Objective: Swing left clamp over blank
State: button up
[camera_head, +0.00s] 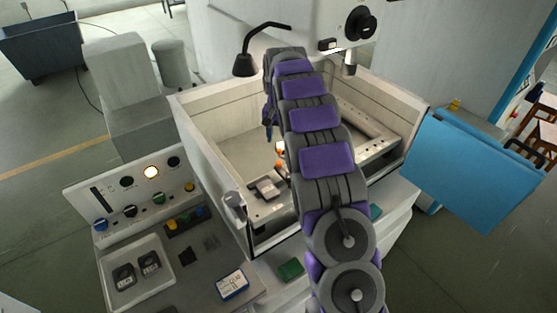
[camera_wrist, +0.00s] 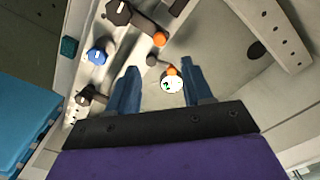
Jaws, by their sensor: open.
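My gripper (camera_wrist: 162,64) is open, with two blue fingers apart in the wrist view. Between and just past them are a small orange knob (camera_wrist: 172,71) and a white round face with a green mark (camera_wrist: 172,85). A dark clamp-like part with another orange knob (camera_wrist: 160,39) lies up and left of the fingers. I cannot tell which part is the left clamp, or whether the fingers touch anything. In the head view a grey metal block (camera_head: 268,188), possibly the blank or its fixture, sits inside the tank. My arm hides part of the tank.
The tank wall (camera_head: 210,160) encloses the work area. A control panel (camera_head: 140,195) with knobs and a bench with a blue-white box (camera_head: 232,284) are at front left. A blue door (camera_head: 475,165) stands open at right. In the wrist view a blue knob (camera_wrist: 96,56) is at left.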

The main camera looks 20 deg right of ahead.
aim_at(279, 162)
notch_tip(279, 162, down, 11)
jog(key=shift+r+b, duration=0.1)
jog(key=shift+b, duration=0.25)
grip_shut()
dwell(0.4)
